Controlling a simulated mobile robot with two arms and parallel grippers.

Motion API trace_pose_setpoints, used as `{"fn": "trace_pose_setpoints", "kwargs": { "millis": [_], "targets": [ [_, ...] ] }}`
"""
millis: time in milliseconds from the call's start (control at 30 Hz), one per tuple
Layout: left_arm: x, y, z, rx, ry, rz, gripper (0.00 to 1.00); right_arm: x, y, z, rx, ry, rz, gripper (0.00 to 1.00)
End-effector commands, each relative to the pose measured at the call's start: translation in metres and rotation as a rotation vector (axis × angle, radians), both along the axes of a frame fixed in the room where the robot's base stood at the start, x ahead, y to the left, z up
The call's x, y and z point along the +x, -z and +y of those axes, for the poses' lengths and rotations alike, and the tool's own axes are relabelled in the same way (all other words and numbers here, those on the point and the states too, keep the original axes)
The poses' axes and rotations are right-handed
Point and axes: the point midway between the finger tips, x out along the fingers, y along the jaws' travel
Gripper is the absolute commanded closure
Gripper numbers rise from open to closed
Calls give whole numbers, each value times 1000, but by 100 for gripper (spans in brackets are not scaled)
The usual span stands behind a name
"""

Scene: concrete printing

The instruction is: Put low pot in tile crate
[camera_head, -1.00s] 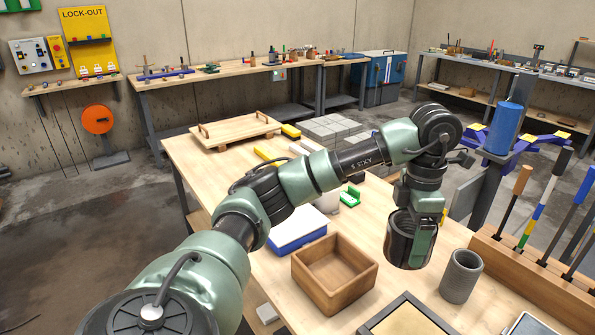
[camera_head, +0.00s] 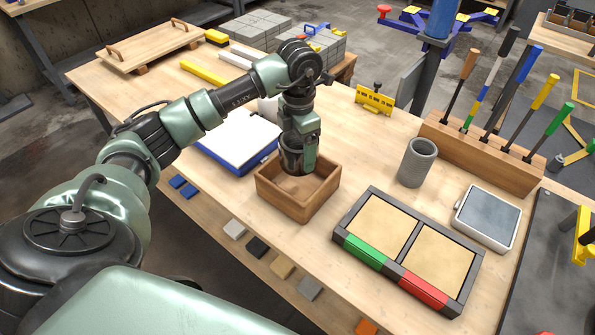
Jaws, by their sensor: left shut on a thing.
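The tile crate (camera_head: 288,204), an open brown wooden box, stands on the workbench near the middle. My left gripper (camera_head: 303,162) comes down over its back part and is shut on a dark, round vessel, which I take to be the low pot (camera_head: 291,160). The finger hides part of the pot. The pot's lower end shows at the crate's mouth, inside its outline. I cannot tell whether it touches the crate floor. My right gripper is not in view.
A dark-framed tray (camera_head: 375,268) with green and red labels lies in front right. A blue-and-white box (camera_head: 237,142) is close behind left. A tool rack (camera_head: 480,153) stands at the right.

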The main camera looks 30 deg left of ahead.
Motion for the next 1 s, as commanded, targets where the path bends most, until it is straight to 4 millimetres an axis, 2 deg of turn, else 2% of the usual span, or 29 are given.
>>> {"fn": "trace_pose_setpoints", "kwargs": {
  "millis": [100, 200, 467, 700, 1000],
  "targets": [
    [-1, 25, 0, -1, -1, 3, 93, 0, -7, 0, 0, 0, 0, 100],
    [-1, 41, 0, 0, 1, 0, 93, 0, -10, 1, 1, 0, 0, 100],
    [1, 59, -1, -1, 0, -3, 93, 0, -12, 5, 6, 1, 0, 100],
    [0, 91, -1, -2, 0, 0, 93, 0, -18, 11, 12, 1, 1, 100],
    [1, 96, 0, -1, 1, -4, 93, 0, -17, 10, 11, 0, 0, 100]
  ]
}}
